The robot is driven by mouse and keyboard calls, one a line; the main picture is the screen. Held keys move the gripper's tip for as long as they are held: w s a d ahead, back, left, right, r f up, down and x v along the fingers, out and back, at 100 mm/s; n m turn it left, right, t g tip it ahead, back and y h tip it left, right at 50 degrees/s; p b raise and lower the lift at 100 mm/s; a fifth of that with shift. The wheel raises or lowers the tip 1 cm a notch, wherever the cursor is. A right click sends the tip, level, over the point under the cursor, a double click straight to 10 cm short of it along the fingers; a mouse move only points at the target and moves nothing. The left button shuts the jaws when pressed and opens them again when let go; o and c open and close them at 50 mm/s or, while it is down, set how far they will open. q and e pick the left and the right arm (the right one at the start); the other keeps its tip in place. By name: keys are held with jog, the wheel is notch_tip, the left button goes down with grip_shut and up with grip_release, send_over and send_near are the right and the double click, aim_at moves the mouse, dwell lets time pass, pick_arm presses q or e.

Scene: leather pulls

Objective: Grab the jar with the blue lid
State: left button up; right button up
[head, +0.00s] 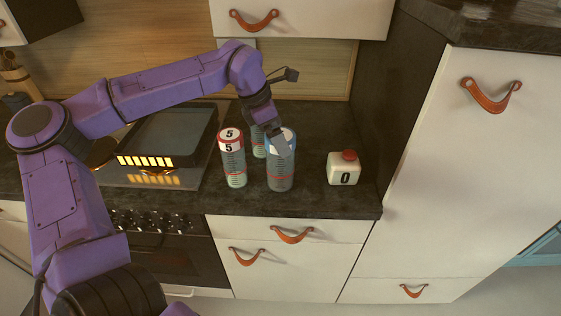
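The jar with the blue lid (281,174) stands upright on the dark counter. It is clear, with dark markings and a red line. My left gripper (279,143) reaches down from above and covers part of its lid. A grey finger overlaps the lid's front; I cannot tell whether the fingers grip the jar or are open around it. My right gripper is not in view.
A red-rimmed jar marked 5 (232,164) stands close on the left. Another jar (258,148) is partly hidden behind. A white block marked 0 with a red knob (344,170) stands right. A dark tray-like appliance (172,137) with glowing lights is left.

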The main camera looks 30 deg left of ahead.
pick_arm(q)
jog(key=x, duration=0.3)
jog(key=shift+w+d+f, duration=0.1)
jog(key=shift+w+f, duration=0.1)
jog(key=shift+s, duration=0.1)
jog(key=c, duration=1)
jog(key=shift+r, duration=0.1)
grip_shut()
